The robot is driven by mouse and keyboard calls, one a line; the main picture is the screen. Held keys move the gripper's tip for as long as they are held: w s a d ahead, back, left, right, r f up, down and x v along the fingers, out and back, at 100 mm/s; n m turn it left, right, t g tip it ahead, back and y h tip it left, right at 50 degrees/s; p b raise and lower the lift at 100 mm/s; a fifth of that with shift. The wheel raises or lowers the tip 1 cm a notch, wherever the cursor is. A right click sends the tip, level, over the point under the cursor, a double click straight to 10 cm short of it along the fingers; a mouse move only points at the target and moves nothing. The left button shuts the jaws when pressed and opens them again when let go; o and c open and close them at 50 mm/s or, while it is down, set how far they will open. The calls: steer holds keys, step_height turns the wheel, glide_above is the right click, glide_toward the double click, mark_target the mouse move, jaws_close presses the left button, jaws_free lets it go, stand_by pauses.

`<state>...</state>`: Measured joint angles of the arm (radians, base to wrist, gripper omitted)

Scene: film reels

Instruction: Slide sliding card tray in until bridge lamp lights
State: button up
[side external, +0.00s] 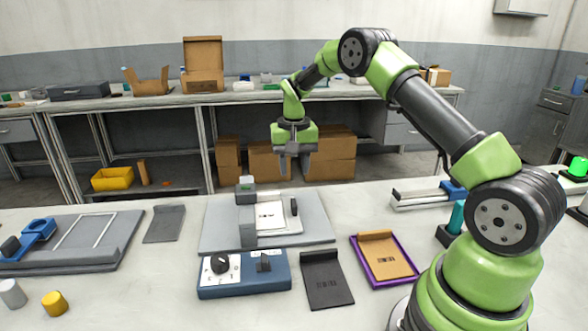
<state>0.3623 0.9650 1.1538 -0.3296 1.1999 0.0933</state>
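A grey base plate (318,232) lies mid-table. On it is a flat pale tray (284,224), apparently the sliding card tray, with a printed mark and a small dark upright knob (294,208) at its right end. A narrow grey bridge (247,215) crosses the tray's left end. My gripper (294,167) hangs pointing down in the air, seen above and beyond the tray. Its fingers are apart, with nothing visible between them.
A blue control box (244,283) with a black knob and a switch stands in front of the plate. A dark card (326,284) and an orange card in a purple tray (384,257) lie front right. A blue-handled fixture (72,240) is left. A green light (579,166) glows far right.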

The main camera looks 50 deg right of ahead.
mark_target(294, 202)
steer(key=o, duration=0.4)
steer(key=shift+c, duration=0.2)
steer(key=shift+o, duration=0.9)
steer(key=shift+m, duration=0.4)
steer(key=m, duration=1.7)
steer(key=shift+f, duration=0.25)
step_height(294, 202, down, 10)
steer(key=shift+r, duration=0.25)
